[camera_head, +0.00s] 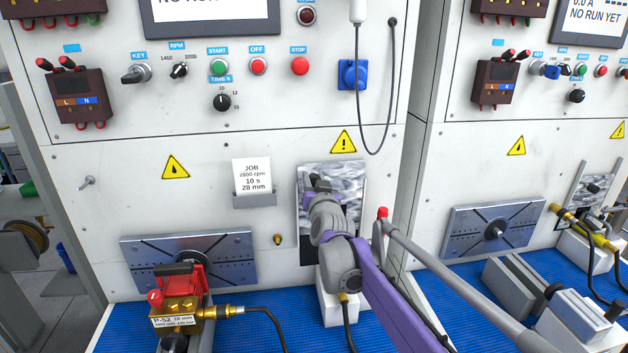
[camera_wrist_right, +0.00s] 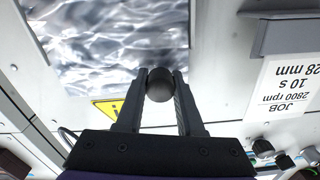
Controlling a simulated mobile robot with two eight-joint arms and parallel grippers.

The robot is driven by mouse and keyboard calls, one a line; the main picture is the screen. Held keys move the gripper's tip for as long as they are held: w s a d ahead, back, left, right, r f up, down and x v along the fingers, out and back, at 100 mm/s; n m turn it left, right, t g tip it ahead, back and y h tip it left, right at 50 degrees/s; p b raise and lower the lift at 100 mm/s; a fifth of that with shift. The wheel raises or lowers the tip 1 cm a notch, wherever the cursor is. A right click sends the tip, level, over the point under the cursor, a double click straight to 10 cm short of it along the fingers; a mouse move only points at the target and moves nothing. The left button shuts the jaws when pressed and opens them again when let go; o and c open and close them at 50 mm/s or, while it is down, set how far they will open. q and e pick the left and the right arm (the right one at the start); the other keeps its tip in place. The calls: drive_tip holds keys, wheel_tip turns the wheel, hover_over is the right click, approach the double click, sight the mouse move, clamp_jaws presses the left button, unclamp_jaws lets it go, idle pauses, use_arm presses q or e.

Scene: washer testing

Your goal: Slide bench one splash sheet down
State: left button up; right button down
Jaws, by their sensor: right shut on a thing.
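Bench one's splash sheet (camera_head: 347,180) is a shiny, rippled see-through panel upright against the white bench front, right of the job card. It also shows at the upper left of the right wrist view (camera_wrist_right: 105,45). My right gripper (camera_head: 320,184) is in front of the sheet, its arm coming in from the lower right. In the right wrist view the gripper's fingers (camera_wrist_right: 160,88) are shut on a dark round knob (camera_wrist_right: 159,84), which stands in front of the sheet. My left gripper is not in view.
A brass pump with a red top (camera_head: 178,298) and a hose stands on the blue mat. A white block (camera_head: 328,306) is below the sheet. A job card (camera_head: 252,176) is in a holder to the left. Bench two stands at right with its own sheet (camera_head: 597,186).

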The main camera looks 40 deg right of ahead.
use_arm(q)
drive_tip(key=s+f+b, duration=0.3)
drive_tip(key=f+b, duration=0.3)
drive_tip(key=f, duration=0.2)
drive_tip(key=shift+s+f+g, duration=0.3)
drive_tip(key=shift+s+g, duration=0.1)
use_arm(e)
wheel_tip(320, 180, down, 12)
drive_tip(key=shift+f, duration=0.25)
drive_tip(key=shift+a, duration=0.1)
drive_tip(key=c, duration=0.5)
unclamp_jaws()
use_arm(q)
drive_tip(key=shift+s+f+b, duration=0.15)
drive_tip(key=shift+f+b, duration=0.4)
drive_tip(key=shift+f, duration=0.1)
use_arm(e)
drive_tip(key=v, duration=1)
drive_tip(key=shift+s+a+r, duration=0.1)
drive_tip(key=shift+s, duration=0.3)
